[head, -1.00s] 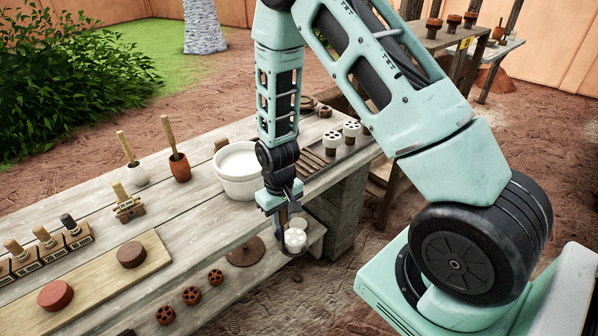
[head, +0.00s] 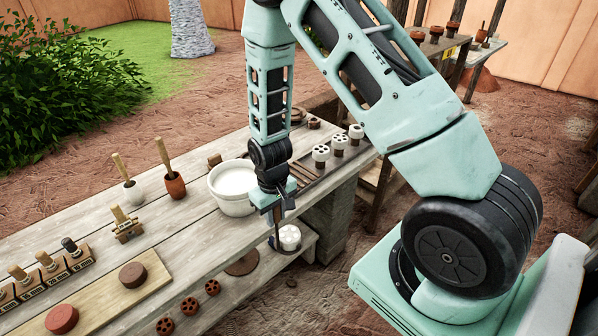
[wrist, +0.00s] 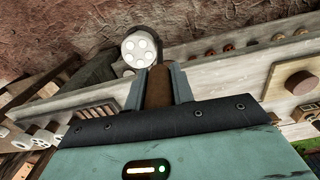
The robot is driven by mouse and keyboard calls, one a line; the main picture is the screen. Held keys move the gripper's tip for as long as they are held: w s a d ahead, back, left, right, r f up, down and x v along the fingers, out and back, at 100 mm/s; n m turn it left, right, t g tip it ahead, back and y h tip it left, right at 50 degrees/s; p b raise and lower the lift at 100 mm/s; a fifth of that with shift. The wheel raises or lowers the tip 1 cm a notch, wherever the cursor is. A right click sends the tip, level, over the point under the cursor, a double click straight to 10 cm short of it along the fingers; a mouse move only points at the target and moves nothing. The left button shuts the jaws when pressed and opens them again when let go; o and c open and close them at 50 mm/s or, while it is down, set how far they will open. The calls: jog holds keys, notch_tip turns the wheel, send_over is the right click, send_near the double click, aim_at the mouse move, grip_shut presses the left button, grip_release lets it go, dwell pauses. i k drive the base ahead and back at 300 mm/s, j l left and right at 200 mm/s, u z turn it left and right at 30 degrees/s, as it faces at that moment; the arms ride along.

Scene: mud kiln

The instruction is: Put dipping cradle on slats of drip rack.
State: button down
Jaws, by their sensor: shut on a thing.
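My gripper (head: 276,208) is shut on the brown handle of the dipping cradle (wrist: 158,90), in front of the bench's near edge. A white round piece with several holes (head: 290,234) is at the cradle's far end; it also shows in the wrist view (wrist: 139,50), beyond the fingers. The drip rack (head: 306,182), with dark slats, lies on the bench right of the white bowl (head: 232,207), partly behind my arm. It shows at the left of the wrist view (wrist: 96,113).
Several white holed pieces on brown stands, one being (head: 320,154), stand along the rack's right side. The bowl of white liquid is close left of my gripper. A lower shelf (head: 265,265) holds several brown holed pieces. Open ground lies right of the bench.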

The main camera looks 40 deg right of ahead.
aim_at(297, 174)
jog(key=i+z, duration=0.35)
jog(key=i+j+z, duration=0.1)
jog(key=z, duration=0.2)
jog(key=i+j+z, duration=0.2)
jog(key=j+z, duration=0.2)
jog(key=i+j+z, duration=0.1)
jog(key=j+z, duration=0.25)
